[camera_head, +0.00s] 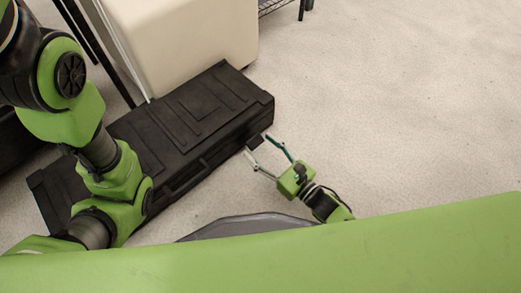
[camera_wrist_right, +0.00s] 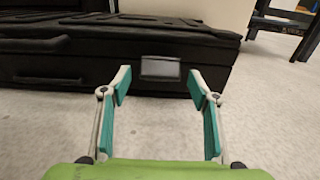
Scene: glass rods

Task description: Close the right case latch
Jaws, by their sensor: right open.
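The long black case (camera_head: 180,125) lies on the floor, lid down. Its right latch is a small dark tab (camera_head: 254,141) that juts out from the front side near the right end. In the right wrist view the latch (camera_wrist_right: 160,68) shows as a grey-faced rectangle just below the lid edge. My right gripper (camera_head: 262,150) is open in front of the case. In the wrist view its fingertips (camera_wrist_right: 159,86) stand to either side of the latch, with nothing held between them. My left arm crosses the case's left part; its gripper is out of view.
A large cream-coloured box (camera_head: 185,45) stands behind the case. The case's handle (camera_wrist_right: 33,44) is on the front face, left of the latch. A dark stand (camera_wrist_right: 285,22) is at the back right. The floor right of the case is clear.

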